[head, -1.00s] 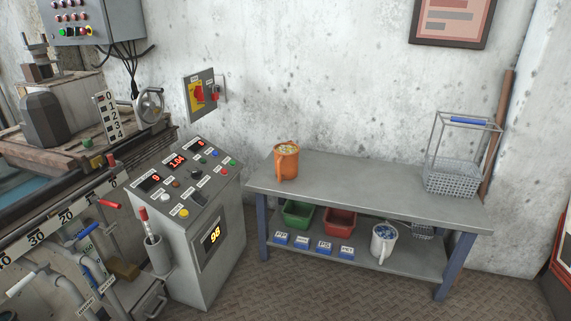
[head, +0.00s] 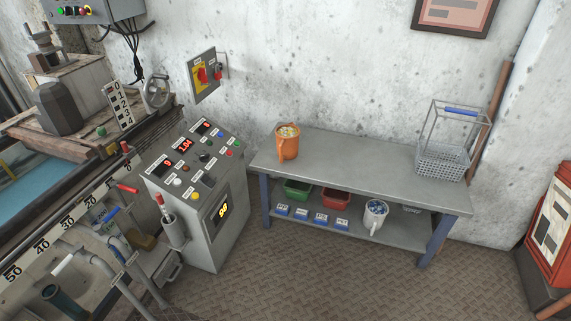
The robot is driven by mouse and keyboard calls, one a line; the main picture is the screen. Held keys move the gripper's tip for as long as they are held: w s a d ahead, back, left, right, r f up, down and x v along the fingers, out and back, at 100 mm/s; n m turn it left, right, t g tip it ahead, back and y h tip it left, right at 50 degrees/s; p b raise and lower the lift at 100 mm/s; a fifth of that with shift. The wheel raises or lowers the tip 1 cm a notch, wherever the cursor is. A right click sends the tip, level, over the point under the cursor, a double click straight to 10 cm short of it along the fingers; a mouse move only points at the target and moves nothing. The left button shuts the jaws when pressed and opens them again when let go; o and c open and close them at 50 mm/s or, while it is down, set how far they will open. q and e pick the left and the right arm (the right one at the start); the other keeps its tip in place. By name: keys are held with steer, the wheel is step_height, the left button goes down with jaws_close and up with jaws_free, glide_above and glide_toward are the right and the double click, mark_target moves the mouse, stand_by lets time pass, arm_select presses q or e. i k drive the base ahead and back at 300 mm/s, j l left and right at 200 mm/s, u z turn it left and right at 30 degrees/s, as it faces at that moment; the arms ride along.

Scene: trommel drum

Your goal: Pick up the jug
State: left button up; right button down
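An orange jug (head: 287,146) stands upright on the left part of the grey workbench top (head: 365,172), filled with small pale and yellowish pieces. A white jug (head: 374,219) stands upright on the bench's lower shelf, filled with bluish pieces, its handle towards me. Neither of my grippers shows in the head view, so their state and position are hidden.
A control console (head: 205,215) stands left of the bench, beside a large machine (head: 60,190). A wire basket (head: 442,160) sits on the bench's right end. Green (head: 297,190) and red (head: 335,200) bins are on the shelf. Floor (head: 310,275) in front is clear.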

mark_target(287, 134)
steer(key=i+l+u, duration=0.15)
steer(key=i+l, duration=0.15)
steer(key=i+l+u, duration=0.15)
steer(key=i+l, duration=0.15)
steer(key=l, duration=0.2)
steer(key=i+l+u, duration=0.15)
steer(key=l, duration=0.3)
steer(key=i, duration=0.1)
